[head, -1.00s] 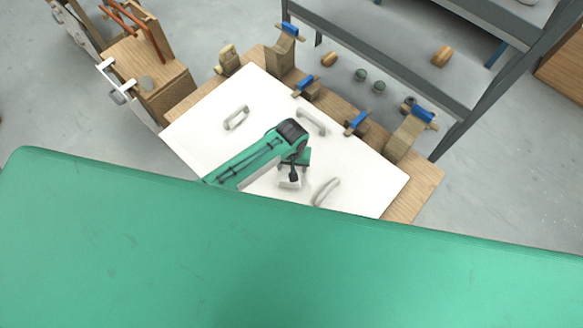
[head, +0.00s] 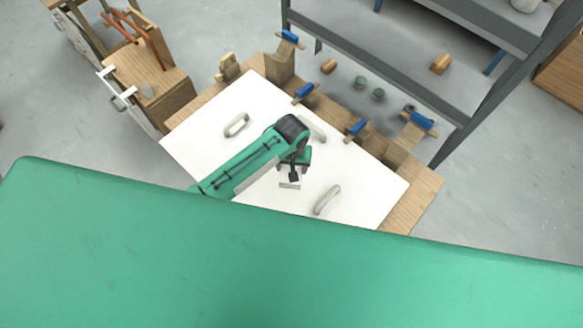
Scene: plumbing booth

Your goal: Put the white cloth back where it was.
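I cannot make out a white cloth with certainty. A large white sheet-like panel (head: 215,150) lies flat on the wooden table, and it looks more like a board than cloth. My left arm reaches over it from the lower left. My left gripper (head: 290,183) points down above the panel's middle. Its pale fingertips blend with the white surface, so I cannot tell whether they are open or hold something. My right gripper is not in view.
Pale loop-shaped pieces (head: 236,125) (head: 327,199) lie on the panel. Blue-handled tools on wooden blocks (head: 281,66) line the table's (head: 412,203) far edge. A grey shelf rack (head: 380,66) stands behind. A wooden stand (head: 172,95) is at the left.

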